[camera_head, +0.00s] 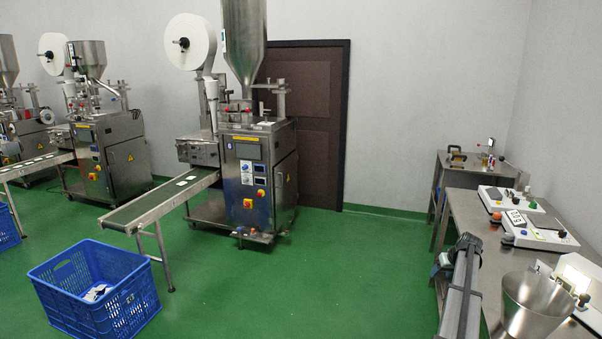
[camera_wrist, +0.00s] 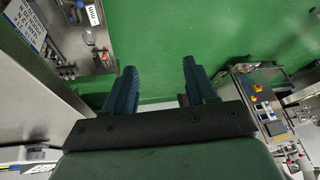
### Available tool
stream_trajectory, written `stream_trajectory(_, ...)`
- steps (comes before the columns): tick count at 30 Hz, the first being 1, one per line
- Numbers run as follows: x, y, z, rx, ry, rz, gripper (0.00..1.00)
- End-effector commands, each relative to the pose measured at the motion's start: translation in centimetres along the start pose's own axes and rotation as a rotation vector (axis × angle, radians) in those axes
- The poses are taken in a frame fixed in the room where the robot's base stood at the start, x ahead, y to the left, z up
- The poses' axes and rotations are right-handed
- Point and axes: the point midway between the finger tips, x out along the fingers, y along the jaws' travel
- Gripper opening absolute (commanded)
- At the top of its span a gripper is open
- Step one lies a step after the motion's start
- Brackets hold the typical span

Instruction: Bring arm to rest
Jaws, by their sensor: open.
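My gripper (camera_wrist: 158,72) shows in the wrist view with its two dark blue fingers spread apart. Nothing is between the fingers; only green floor shows there. The gripper is not clearly made out in the head view. A long grey bar-like shape (camera_head: 461,295) stands beside the right-hand bench in the head view, and I cannot tell whether it is part of my arm.
A steel bench (camera_head: 462,212) with white devices (camera_head: 538,232) and a steel funnel (camera_head: 532,305) runs along the right. A packing machine (camera_head: 245,175) with a conveyor (camera_head: 160,202) stands left of centre. A blue crate (camera_head: 75,305) is at lower left. Green floor (camera_head: 330,270) lies clear between.

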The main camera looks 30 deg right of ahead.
Motion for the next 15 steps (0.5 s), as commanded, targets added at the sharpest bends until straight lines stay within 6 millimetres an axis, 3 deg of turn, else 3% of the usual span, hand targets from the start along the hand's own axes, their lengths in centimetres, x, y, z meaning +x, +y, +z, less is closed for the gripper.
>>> stream_trajectory(1,2.0,-2.8,1.6,-0.008,-0.029,-0.016,0.56)
stream_trajectory(6,7.7,-10.5,6.0,-0.026,-0.119,-0.055,0.56)
stream_trajectory(11,12.2,-17.6,11.0,-0.049,-0.208,-0.085,0.56)
stream_trajectory(15,15.5,-23.7,16.2,-0.072,-0.29,-0.103,0.56)
